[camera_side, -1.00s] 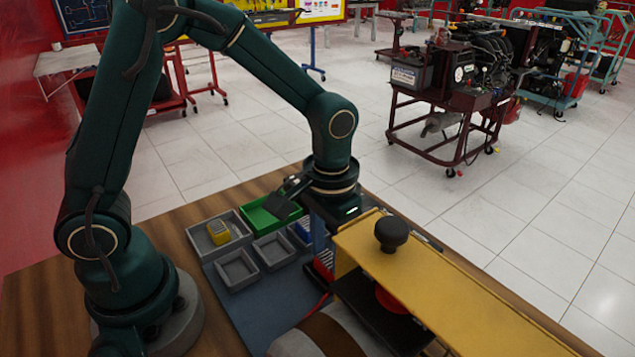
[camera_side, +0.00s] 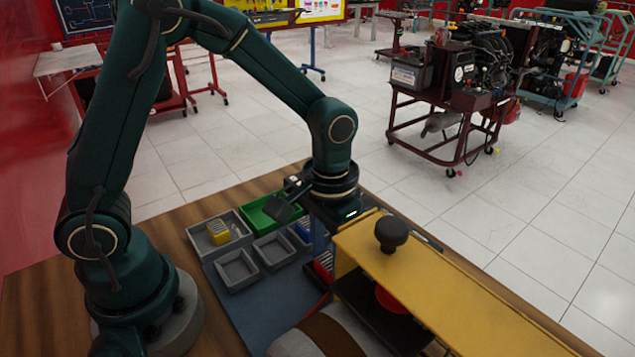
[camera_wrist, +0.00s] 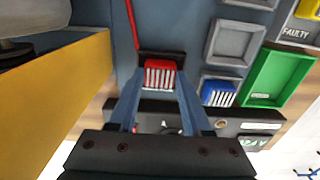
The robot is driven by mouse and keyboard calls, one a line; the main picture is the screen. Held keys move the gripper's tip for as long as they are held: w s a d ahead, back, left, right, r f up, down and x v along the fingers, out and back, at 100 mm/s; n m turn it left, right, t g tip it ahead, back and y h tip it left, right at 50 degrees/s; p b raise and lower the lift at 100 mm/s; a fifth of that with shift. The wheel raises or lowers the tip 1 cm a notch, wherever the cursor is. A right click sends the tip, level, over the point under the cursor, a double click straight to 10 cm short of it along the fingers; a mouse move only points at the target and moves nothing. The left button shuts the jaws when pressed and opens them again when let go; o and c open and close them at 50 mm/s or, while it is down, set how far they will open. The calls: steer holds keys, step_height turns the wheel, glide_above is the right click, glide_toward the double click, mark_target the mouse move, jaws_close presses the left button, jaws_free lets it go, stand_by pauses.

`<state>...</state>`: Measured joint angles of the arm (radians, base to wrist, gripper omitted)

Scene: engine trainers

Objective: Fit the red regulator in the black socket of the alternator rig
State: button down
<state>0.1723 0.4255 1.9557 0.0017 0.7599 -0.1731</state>
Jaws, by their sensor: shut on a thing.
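The red regulator (camera_wrist: 158,68), with pale fins, is held between the two blue fingers of my gripper (camera_wrist: 160,92) in the wrist view. The black socket (camera_wrist: 177,54) shows as a dark edge right behind the regulator. The regulator overlaps it, and I cannot tell how deep it sits. In the side view the red regulator (camera_side: 323,270) is a small finned patch beside the yellow bar of the alternator rig (camera_side: 440,285), under my wrist. The rig hides most of my fingers and the socket there.
A yellow block (camera_side: 218,231) lies in a grey tray (camera_side: 243,227). A blue finned block (camera_wrist: 217,92) is in another tray, beside the green tray (camera_wrist: 262,100). A black knob (camera_side: 391,235) stands on the yellow bar. A red wire (camera_wrist: 132,25) runs near the socket.

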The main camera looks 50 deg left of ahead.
jaws_free()
stand_by(0.3)
steer(key=shift+r, duration=3.5)
